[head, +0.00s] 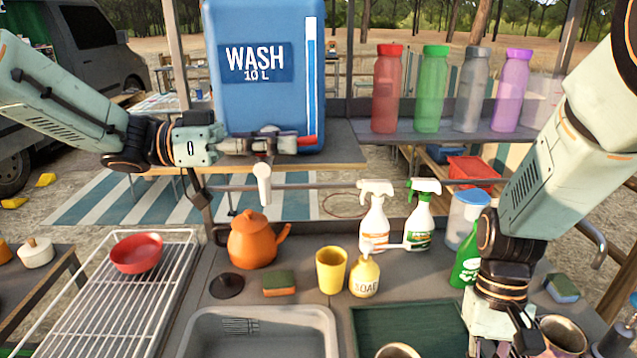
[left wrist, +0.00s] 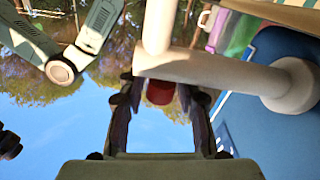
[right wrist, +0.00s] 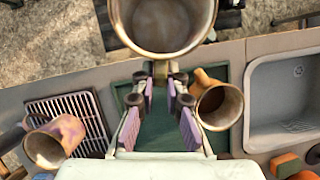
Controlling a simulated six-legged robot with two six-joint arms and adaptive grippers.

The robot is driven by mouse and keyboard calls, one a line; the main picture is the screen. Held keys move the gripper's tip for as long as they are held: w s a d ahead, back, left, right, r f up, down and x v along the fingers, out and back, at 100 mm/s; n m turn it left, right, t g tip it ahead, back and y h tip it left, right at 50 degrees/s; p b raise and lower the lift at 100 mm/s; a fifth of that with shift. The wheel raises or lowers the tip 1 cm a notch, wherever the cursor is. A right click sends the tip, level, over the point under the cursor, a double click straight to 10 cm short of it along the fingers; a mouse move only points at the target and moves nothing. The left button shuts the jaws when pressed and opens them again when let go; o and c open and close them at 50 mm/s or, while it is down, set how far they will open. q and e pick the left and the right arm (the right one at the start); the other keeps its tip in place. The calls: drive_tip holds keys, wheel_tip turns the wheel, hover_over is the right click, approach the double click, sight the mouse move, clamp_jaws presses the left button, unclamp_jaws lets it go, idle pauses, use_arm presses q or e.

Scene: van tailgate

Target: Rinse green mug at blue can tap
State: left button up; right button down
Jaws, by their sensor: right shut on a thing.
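The blue can (head: 228,105), marked WASH 10 L, stands on a shelf at the back. Its white tap spout (head: 263,185) points down; in the left wrist view the white tap (left wrist: 215,75) crosses above my gripper. My left gripper (head: 280,144) is open at the tap. A red part (left wrist: 160,92) shows between its fingertips, contact unclear. My right gripper (right wrist: 160,78) is shut on a mug (right wrist: 168,12), apparently at its handle. The mug's brownish inside faces the camera; its outer colour barely shows. The right gripper's tips are cut off in the head view.
The sink (head: 200,335) is front centre, with a green tray (head: 385,318) to its right. A yellow cup (head: 331,270), soap bottle (head: 365,278), orange kettle (head: 250,245) and spray bottles (head: 375,225) stand behind. Other mugs (right wrist: 220,105) (right wrist: 50,145) flank my right gripper.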

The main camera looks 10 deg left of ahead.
sight(298, 142)
use_arm(q)
drive_tip(key=shift+w+d, duration=0.2)
drive_tip(key=shift+d, duration=0.7)
drive_tip(key=shift+w+d, duration=0.15)
drive_tip(key=shift+d, duration=0.75)
drive_tip(key=shift+s+a, duration=0.1)
drive_tip(key=shift+a, duration=0.35)
drive_tip(key=c, duration=0.4)
drive_tip(key=shift+d, duration=0.15)
clamp_jaws()
